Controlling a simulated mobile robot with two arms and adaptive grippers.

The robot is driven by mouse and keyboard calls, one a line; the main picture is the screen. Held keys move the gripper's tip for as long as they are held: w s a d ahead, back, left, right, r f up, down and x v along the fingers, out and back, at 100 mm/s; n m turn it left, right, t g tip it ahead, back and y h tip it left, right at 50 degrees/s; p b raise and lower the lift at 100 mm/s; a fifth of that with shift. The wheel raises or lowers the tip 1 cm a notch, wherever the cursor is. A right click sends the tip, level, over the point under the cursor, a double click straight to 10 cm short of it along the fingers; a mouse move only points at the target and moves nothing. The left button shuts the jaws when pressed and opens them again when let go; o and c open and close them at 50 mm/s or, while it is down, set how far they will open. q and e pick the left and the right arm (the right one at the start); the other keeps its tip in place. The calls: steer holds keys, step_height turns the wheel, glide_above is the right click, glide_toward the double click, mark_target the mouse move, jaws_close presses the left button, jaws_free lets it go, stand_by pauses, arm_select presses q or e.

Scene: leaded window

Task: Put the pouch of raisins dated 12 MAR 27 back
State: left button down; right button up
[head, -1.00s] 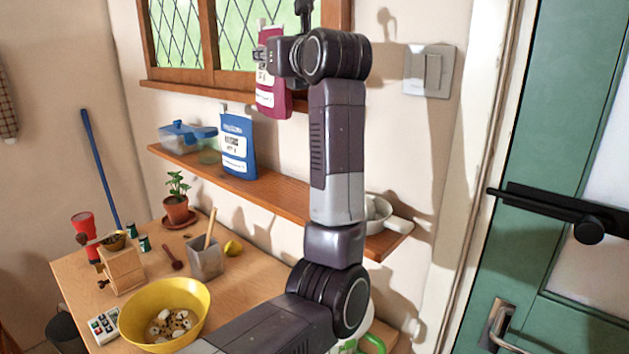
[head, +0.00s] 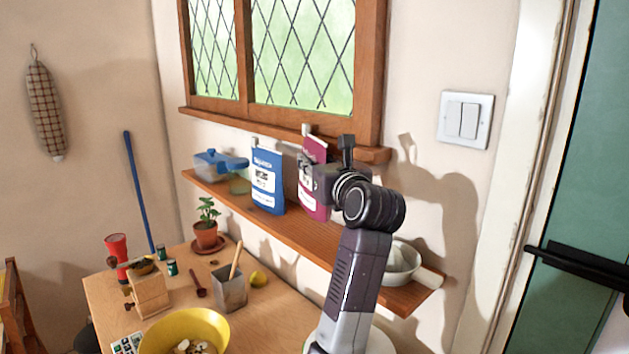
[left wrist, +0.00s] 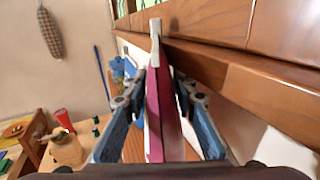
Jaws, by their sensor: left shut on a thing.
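A magenta pouch (head: 314,152) with a white label stands upright at the shelf in the head view, right of a blue pouch (head: 267,180). My left gripper (head: 318,182) is shut on the magenta pouch from the right and hides part of it. In the left wrist view the pouch (left wrist: 153,110) shows edge-on between the two fingers, its pale top end up. The date on it is too small to read. Whether its bottom touches the shelf (head: 315,238) I cannot tell. My right gripper is not in view.
The shelf also holds a blue-lidded container (head: 215,164) at left and a white bowl (head: 402,260) at right. The window sill (head: 280,132) juts out just above. Below stands a table with a potted plant (head: 207,226) and a yellow bowl (head: 185,325).

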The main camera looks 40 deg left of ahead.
arm_select(q)
steer(key=shift+f, duration=0.5)
step_height(320, 180, down, 4)
steer(key=shift+r+p, duration=0.2)
steer(key=shift+p, duration=0.25)
steer(key=shift+f, duration=0.45)
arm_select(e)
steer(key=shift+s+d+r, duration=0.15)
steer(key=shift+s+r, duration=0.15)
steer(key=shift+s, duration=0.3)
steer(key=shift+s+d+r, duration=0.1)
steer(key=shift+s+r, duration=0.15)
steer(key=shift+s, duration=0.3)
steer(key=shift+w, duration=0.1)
arm_select(q)
steer(key=shift+f, duration=0.1)
steer(key=c, duration=1.6)
jaws_free()
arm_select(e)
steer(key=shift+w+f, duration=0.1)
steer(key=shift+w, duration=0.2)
